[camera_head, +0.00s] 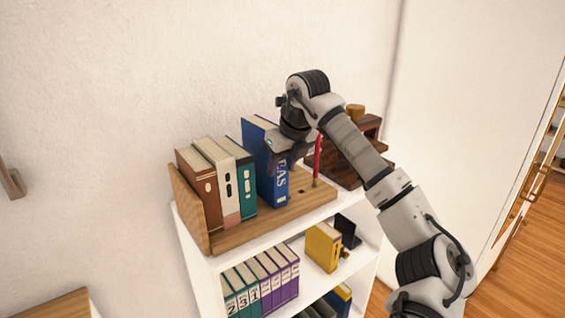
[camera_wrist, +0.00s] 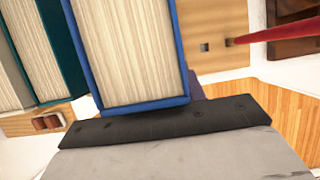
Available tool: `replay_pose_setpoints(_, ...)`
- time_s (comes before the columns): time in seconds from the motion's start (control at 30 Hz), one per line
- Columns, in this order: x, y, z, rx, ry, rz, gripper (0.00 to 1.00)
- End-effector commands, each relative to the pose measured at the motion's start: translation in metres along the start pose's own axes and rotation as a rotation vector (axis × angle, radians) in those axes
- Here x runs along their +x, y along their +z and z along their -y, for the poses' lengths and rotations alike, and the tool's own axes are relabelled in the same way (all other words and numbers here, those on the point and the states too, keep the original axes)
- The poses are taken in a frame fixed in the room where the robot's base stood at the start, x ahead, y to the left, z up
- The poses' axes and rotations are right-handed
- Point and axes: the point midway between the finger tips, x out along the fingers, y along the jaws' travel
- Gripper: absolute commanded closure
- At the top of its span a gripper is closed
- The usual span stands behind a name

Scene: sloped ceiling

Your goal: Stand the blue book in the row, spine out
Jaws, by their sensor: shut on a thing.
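The blue book (camera_head: 265,168) is upright in the head view, its lettered spine facing out toward the camera. My gripper (camera_head: 287,147) is shut on it from the upper right. The wrist view shows the book's page block and blue cover edges (camera_wrist: 182,60) against the dark gripper edge (camera_wrist: 165,124). A wooden rack (camera_head: 232,236) on the white shelf holds a row of a brown book (camera_head: 197,187), a white book (camera_head: 222,180) and a teal book (camera_head: 245,182). The blue book is right of the teal one, with a narrow gap. Whether its bottom touches the rack is unclear.
A thin red post (camera_head: 317,160) stands in the rack right of the blue book, with small holes in the bare board near it. Lower shelves hold purple-spined binders (camera_head: 272,277) and a yellow box (camera_head: 322,246).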

Motion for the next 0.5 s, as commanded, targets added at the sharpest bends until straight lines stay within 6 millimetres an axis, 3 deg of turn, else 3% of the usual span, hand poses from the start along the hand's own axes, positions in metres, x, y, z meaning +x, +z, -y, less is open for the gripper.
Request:
replay_pose_setpoints(0.17, -0.0011, 0.0008, -0.0002, -0.001, -0.001, 0.004, 1.0)
replay_pose_setpoints(0.2, 0.0009, -0.0003, 0.0, 0.0, 0.0, -0.002, 0.55)
replay_pose_setpoints(0.3, 0.0008, -0.0003, 0.0, 0.0, 0.0, -0.002, 0.42)
replay_pose_setpoints(0.5, 0.0006, -0.0002, 0.0, 0.0, 0.0, -0.001, 0.38)
